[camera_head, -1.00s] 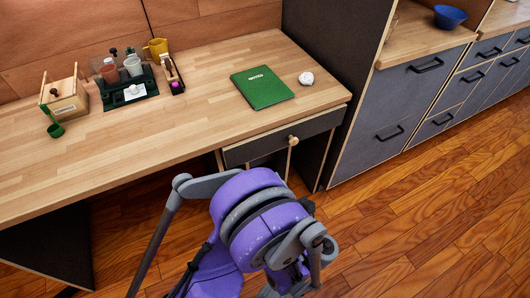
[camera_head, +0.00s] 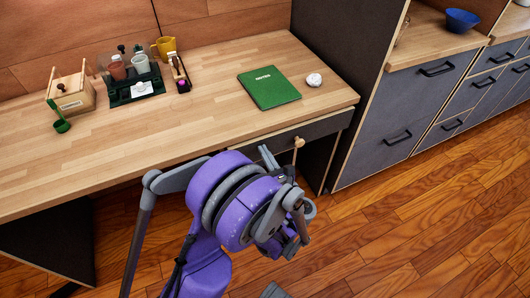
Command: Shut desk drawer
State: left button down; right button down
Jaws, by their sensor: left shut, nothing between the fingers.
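The desk drawer (camera_head: 322,127) has a dark grey front under the right end of the wooden desktop, with a round light wooden knob (camera_head: 298,142). Its front sits close beneath the desktop edge; I cannot tell whether a small gap is left. My purple and grey left arm covers the lower left of the drawer. My left gripper (camera_head: 268,157) is shut and empty, just left of the knob, by the drawer front. Whether it touches the front is unclear. My right gripper is not in view.
On the desk (camera_head: 200,128) are a green notebook (camera_head: 269,88), a white crumpled ball (camera_head: 314,80), a dark organiser (camera_head: 134,88) with cups, a yellow mug (camera_head: 164,47) and a wooden box (camera_head: 72,93). Grey cabinets (camera_head: 405,110) stand right of the desk. The wooden floor (camera_head: 410,230) is clear at right.

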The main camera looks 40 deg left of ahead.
aim_at(259, 141)
pick_arm(q)
jog(key=x, duration=0.4)
jog(key=shift+w+a+b, duration=0.1)
jog(key=shift+a+b, duration=0.2)
jog(key=shift+a, duration=0.1)
jog(key=shift+r, duration=0.15)
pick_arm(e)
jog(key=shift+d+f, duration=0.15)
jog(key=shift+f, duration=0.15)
